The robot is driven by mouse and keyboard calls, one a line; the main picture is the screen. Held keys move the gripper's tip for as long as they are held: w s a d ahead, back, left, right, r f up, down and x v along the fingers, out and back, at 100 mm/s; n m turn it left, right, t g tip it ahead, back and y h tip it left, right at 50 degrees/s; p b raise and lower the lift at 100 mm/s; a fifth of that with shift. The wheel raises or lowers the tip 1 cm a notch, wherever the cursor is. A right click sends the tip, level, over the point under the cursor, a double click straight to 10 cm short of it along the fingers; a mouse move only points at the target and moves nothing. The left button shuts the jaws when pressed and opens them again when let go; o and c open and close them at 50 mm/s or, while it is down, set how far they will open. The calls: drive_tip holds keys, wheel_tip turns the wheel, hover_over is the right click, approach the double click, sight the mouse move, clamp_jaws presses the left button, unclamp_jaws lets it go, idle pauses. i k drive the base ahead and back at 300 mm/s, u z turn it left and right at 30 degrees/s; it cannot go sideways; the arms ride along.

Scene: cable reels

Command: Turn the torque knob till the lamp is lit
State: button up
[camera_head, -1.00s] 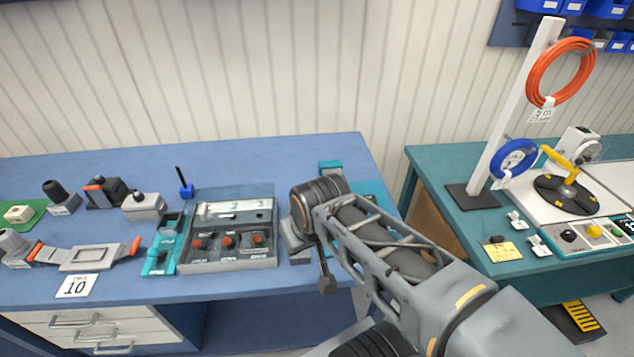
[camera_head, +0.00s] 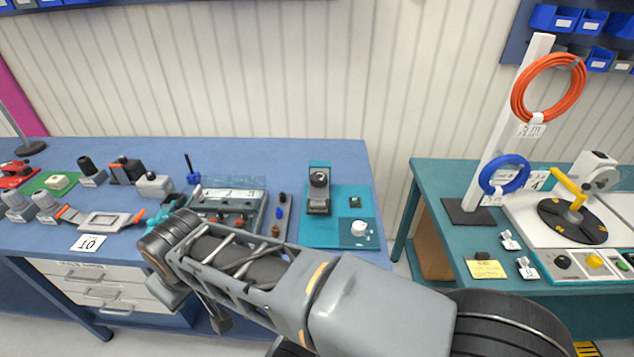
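A teal plate (camera_head: 314,234) lies at the right end of the blue bench. I cannot read any label, so I cannot tell for sure which is the torque knob or lamp. No clear glow shows on the green face. My arm reaches left across the bench front, well left of the white knob.
A grey box with red knobs (camera_head: 228,205) and a narrow strip of knobs (camera_head: 279,216) stand left of the plate. The right bench holds a post (camera_head: 507,128) with cable coils and a panel with a yellow button (camera_head: 594,263). A gap separates the benches.

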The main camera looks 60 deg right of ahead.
sight(318, 180)
drive_tip(key=z, duration=0.05)
drive_tip(key=k, duration=0.65)
drive_tip(key=z, duration=1.4)
drive_tip(key=i, duration=0.5)
drive_tip(key=z, duration=0.05)
